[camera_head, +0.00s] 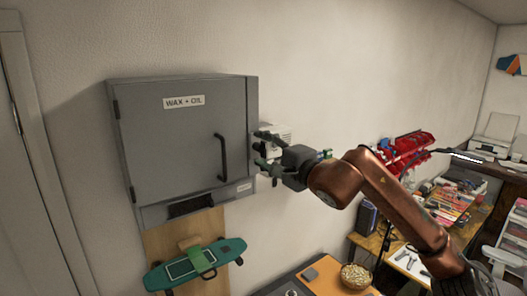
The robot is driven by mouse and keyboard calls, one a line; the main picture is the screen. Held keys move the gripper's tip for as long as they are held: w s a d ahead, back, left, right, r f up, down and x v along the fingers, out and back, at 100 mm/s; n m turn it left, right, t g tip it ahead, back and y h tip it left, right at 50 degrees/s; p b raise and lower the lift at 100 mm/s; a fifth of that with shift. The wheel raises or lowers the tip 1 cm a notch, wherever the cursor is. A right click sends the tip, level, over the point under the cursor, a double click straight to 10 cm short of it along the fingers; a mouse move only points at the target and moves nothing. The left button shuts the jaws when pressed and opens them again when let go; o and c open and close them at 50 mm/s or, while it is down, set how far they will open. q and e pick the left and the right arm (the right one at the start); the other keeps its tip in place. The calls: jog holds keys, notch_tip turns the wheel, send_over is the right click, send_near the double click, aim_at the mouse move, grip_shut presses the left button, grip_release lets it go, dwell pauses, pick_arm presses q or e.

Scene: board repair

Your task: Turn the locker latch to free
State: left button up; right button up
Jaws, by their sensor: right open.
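The grey locker (170,135) marked "WAX + OIL" hangs on the wall at the left, and its door looks closed. A black bar handle (221,157) stands upright near the door's right edge. My right gripper (262,152) is open at the locker's right side, fingers pointing left toward that side. I cannot tell whether the fingers touch it. I cannot make out the latch; the gripper covers part of the locker's right side. My left gripper is not in view.
A white object (281,133) shows on the wall behind my right gripper. A teal skateboard (226,250) hangs below the locker. An orange-topped bench (318,281) with a bowl (355,275) stands lower right, with a cluttered desk beyond. The space before the locker door is clear.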

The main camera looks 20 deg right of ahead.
jog(key=v, duration=1.2)
